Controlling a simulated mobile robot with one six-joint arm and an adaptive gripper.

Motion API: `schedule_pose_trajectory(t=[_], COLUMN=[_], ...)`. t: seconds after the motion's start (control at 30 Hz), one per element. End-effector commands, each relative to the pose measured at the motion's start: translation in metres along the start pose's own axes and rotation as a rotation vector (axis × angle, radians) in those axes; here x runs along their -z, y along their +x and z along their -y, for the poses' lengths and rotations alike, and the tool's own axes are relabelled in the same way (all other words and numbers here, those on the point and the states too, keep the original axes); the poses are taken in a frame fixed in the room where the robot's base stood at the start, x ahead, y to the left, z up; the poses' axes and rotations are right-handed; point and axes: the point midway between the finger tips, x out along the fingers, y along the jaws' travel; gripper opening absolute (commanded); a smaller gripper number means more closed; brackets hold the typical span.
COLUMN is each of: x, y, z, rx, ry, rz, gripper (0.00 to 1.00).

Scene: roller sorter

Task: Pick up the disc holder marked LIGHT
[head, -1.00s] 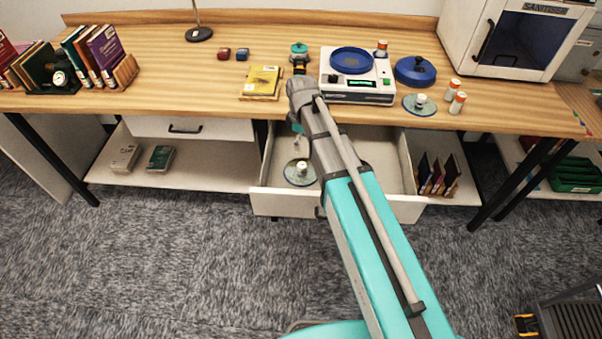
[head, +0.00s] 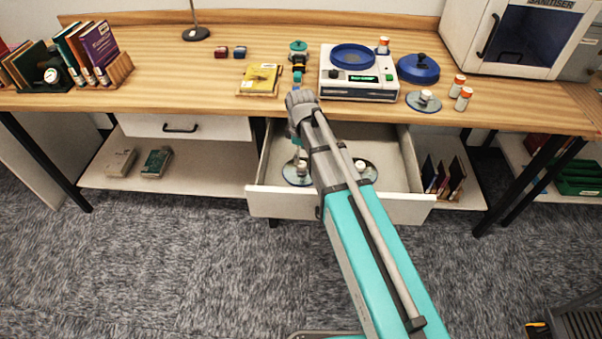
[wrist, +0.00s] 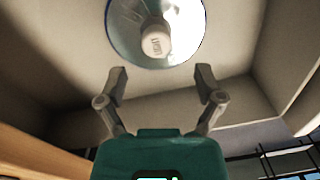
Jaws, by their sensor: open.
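In the wrist view a round glassy disc holder (wrist: 184,18) with a white knob (wrist: 156,43) lies in the open drawer. The knob carries small dark lettering, too small to read surely. My gripper (wrist: 160,78) is open and empty, its fingertips apart from the holder and below it in the picture. In the head view one disc holder (head: 294,174) shows left of my arm in the drawer and another (head: 368,170) shows right of it, partly covered. A third disc holder (head: 423,104) is on the bench.
The open drawer (head: 275,205) has walls around the holders. On the bench above are a white machine with a blue dish (head: 358,90), a blue lidded pot (head: 418,69), orange-capped bottles (head: 463,98) and a yellow book (head: 260,79). Books (head: 443,178) stand on the shelf at right.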

Motion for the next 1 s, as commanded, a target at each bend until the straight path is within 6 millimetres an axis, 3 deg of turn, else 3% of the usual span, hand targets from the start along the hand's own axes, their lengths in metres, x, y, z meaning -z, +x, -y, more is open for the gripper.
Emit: schedule_pose_trajectory(t=[0.47,1.0], x=[0.000,-0.001], y=[0.003,0.041], z=[0.000,-0.003], rx=[0.000,0.000], ry=[-0.001,-0.003], rz=[0.000,0.000], gripper=[0.86,0.86])
